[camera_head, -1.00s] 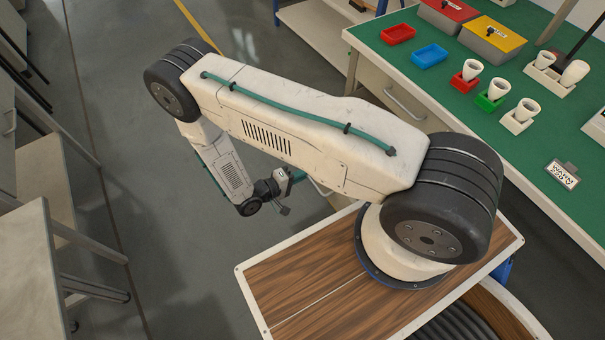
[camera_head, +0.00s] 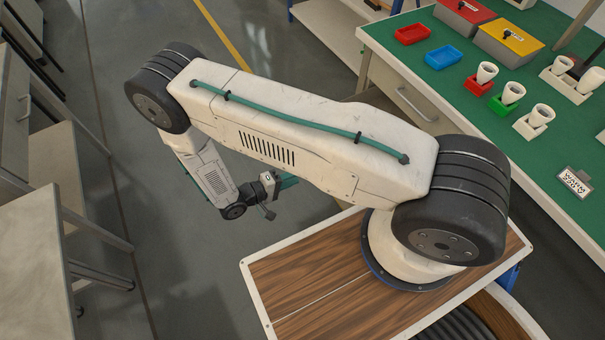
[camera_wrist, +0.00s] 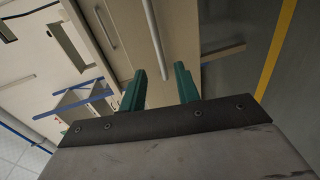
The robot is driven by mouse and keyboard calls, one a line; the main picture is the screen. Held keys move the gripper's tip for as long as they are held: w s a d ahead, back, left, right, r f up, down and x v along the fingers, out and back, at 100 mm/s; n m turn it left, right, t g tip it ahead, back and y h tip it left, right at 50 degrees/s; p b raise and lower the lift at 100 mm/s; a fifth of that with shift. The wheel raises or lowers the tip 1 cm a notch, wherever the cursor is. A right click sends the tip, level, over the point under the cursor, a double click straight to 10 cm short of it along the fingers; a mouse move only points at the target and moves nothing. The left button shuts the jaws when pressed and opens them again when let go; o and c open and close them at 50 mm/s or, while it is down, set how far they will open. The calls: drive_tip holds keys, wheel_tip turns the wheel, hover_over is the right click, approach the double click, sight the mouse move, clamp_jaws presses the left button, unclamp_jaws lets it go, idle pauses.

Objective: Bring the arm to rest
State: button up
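My arm is folded out to the left over the floor in the head view, above my wooden-topped base. My gripper (camera_head: 284,184) hangs low beneath the upper arm link, partly hidden by it, with its green fingers just showing. In the wrist view my gripper (camera_wrist: 160,88) has its two green fingers apart with nothing between them. Beyond the fingers are the beige drawer fronts of a bench (camera_wrist: 180,40), with a pale bar handle (camera_wrist: 154,38). I cannot tell how far the fingers are from it.
A green-topped bench (camera_head: 560,165) at the right holds red (camera_head: 412,34) and blue (camera_head: 443,57) trays, lidded boxes and several white cups in holders. Grey tables (camera_head: 35,260) stand at the left. Open grey floor (camera_head: 190,290) with a yellow line (camera_head: 222,38) lies between.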

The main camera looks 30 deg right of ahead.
drive_tip(key=shift+a+r, duration=0.1)
drive_tip(key=shift+a, duration=0.3)
idle(0.3)
drive_tip(key=s+r+n+g+y, duration=0.2)
drive_tip(key=s+r+g+y, duration=0.15)
drive_tip(key=r, duration=1.15)
drive_tip(key=s+r+n+g+y, duration=0.15)
drive_tip(key=r+g+y, duration=0.3)
drive_tip(key=r, duration=1.15)
drive_tip(key=s+d+r+m+t+y, duration=0.1)
drive_tip(key=s+d+r+t+y, duration=0.1)
drive_tip(key=s+r, duration=0.2)
drive_tip(key=s+d+r+m+t+y, duration=0.2)
drive_tip(key=s+d+r+t+y, duration=0.1)
drive_tip(key=r, duration=0.7)
drive_tip(key=s+d+r+m+t+y, duration=0.1)
drive_tip(key=s+d+r+t+y, duration=0.1)
drive_tip(key=s+r, duration=0.3)
wheel_tip(320, 180, up, 3)
drive_tip(key=shift+s+d+t+y, duration=0.15)
drive_tip(key=shift+d+t+y, duration=0.15)
drive_tip(key=shift+d+t, duration=0.4)
